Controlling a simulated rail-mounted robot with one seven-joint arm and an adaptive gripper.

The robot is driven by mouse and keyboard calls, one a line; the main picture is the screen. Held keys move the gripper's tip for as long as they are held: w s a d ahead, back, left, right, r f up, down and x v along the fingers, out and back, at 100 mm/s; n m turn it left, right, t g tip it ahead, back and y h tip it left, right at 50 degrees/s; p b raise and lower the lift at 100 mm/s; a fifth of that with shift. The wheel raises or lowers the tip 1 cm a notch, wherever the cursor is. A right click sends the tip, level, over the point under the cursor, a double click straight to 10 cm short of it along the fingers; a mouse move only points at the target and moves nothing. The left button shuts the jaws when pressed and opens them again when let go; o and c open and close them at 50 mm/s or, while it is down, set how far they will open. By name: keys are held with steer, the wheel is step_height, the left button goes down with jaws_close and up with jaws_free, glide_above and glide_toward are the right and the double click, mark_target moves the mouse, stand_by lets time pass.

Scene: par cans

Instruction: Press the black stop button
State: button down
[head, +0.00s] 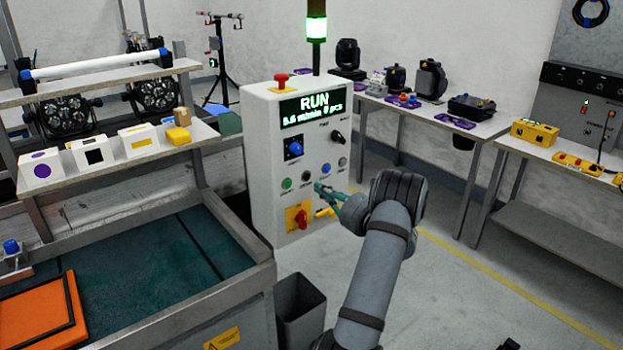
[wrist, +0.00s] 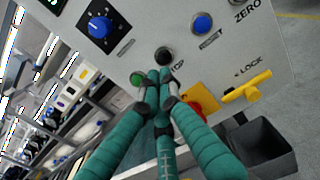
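The black stop button (head: 306,176) is on the front of a light grey control box (head: 262,150), between a green button (head: 287,183) and a blue button (head: 325,168). In the wrist view the black button (wrist: 163,56) shows just beyond my fingertips, its label partly hidden by them. My gripper (head: 320,188) is in front of the panel, just below and right of the black button. In the wrist view my teal fingers (wrist: 160,76) are together and hold nothing. I cannot tell whether they touch the panel. The display (head: 312,108) reads RUN, and the lamp (head: 316,28) glows green.
A red mushroom button (head: 281,81) tops the box. A red-yellow rotary switch (head: 297,216) with a yellow lock handle (wrist: 247,87) is below the buttons. A blue knob (head: 294,149) is above. A conveyor (head: 150,270) lies left, a grey bin (head: 300,310) below.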

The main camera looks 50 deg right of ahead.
mark_target(305, 178)
steer(key=p+x, duration=0.1)
steer(key=x, duration=0.4)
steer(key=shift+w, duration=0.15)
steer(key=shift+w, duration=0.1)
steer(key=shift+w+d+f, duration=0.1)
steer(key=shift+w, duration=0.55)
steer(key=shift+r, duration=0.35)
steer(key=shift+s, duration=0.1)
steer(key=shift+s+f+b, duration=0.15)
steer(key=shift+s+b, duration=0.15)
steer(key=shift+b, duration=0.05)
steer(key=b+v, duration=0.3)
steer(key=v, duration=1)
steer(key=shift+s+b, duration=0.35)
steer(key=shift+s, duration=0.05)
